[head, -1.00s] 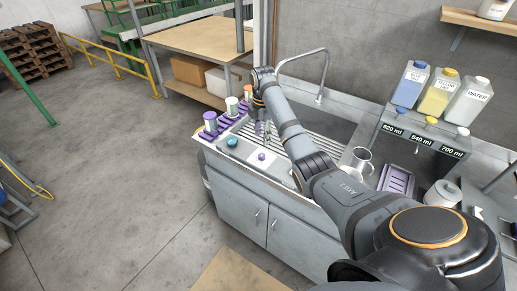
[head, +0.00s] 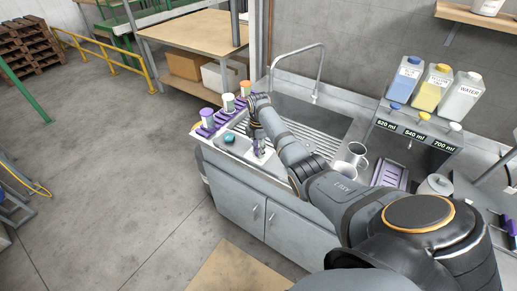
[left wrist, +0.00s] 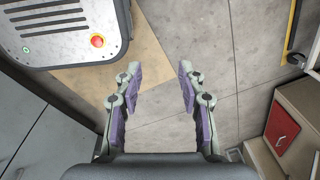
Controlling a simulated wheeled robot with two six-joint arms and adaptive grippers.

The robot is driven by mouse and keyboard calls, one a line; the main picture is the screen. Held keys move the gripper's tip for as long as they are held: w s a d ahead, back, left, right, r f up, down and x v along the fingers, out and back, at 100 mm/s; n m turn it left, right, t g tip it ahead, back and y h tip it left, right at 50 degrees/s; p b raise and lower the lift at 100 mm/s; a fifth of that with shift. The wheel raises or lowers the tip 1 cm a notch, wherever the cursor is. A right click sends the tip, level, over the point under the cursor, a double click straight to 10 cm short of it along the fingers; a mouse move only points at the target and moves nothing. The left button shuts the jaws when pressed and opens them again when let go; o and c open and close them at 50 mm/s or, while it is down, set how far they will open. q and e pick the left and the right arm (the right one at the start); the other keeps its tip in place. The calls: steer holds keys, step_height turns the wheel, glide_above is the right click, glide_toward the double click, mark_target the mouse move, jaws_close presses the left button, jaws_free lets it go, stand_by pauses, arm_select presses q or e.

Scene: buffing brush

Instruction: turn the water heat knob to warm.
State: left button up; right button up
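On the front edge of the sink counter, a teal round knob (head: 229,138) sits in the head view. To its right is a pale panel (head: 249,157), where a purple knob is now mostly hidden behind my right gripper. I cannot read any heat marks on either knob. My right gripper (head: 259,153) points down at the pale panel, at the purple knob's place. Its fingers are too small and covered to tell whether they are open or touching. My left gripper (left wrist: 162,75) is open and empty in the left wrist view, over the floor.
A purple rack (head: 208,130) with capped cylinders stands left of the knobs. The sink basin (head: 320,118) with a tall faucet (head: 322,70) lies behind my right arm. Mugs (head: 356,152), a purple tray (head: 390,173) and labelled bottles (head: 405,80) are at the right.

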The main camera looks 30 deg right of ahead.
steer(key=c, duration=0.4)
jaws_close()
steer(key=shift+r+m+p, duration=0.2)
steer(key=shift+m+p, duration=0.6)
steer(key=shift+m, duration=0.1)
steer(key=m+p, duration=0.1)
steer(key=m, duration=0.1)
steer(key=shift+m, duration=0.3)
steer(key=m+p, duration=0.2)
steer(key=m, duration=0.1)
steer(key=shift+m, duration=0.3)
arm_select(q)
steer(key=shift+w+r+p, duration=0.15)
steer(key=shift+w+r, duration=0.1)
steer(key=shift+r, duration=0.7)
steer(key=shift+w+r+p, duration=0.15)
steer(key=shift+w+r, duration=0.15)
steer(key=shift+r, duration=0.65)
steer(key=shift+w+r+p, duration=0.15)
steer(key=shift+w+r, duration=0.1)
steer(key=shift+r, duration=0.7)
arm_select(e)
steer(key=shift+f+m, duration=0.1)
steer(key=shift+m, duration=1.7)
steer(key=o, duration=0.9)
jaws_free()
